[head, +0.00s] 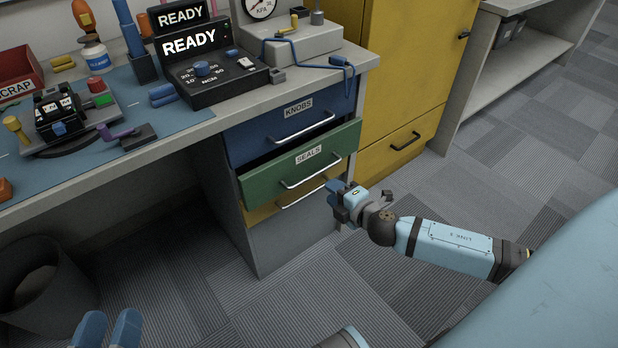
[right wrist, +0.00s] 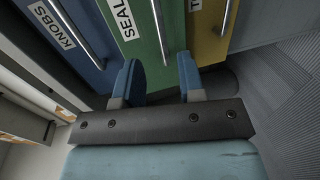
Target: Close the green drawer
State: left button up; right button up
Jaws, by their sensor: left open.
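The green drawer (head: 300,165), labelled SEALS, stands part way out of the bench's drawer unit, below the blue KNOBS drawer (head: 290,127). Its silver handle (head: 312,172) runs across the front. My right gripper (head: 341,200) is by the right end of the drawer fronts, slightly lower than the green handle. In the right wrist view its two blue fingers (right wrist: 160,82) are apart, and the green front (right wrist: 132,45) and handle show beyond them. I cannot tell whether they touch. My left gripper (head: 108,328) is open and empty at the bottom left, far from the drawer.
A yellow drawer (head: 262,212) lies below the green one. A yellow cabinet (head: 410,80) stands to the right. The bench top holds a black READY device (head: 210,75) and several tools. A dark bin (head: 45,295) is under the bench. The carpet in front is clear.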

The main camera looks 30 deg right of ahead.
aim_at(312, 177)
pick_arm(q)
jog(key=shift+w+f+m+g+b, duration=0.2)
jog(key=shift+f+m+g+b, duration=0.15)
jog(key=shift+f+b, duration=0.75)
pick_arm(e)
jog(key=shift+x, duration=4.8)
jog(key=shift+c, duration=0.2)
grip_shut()
pick_arm(q)
jog(key=shift+f, duration=0.25)
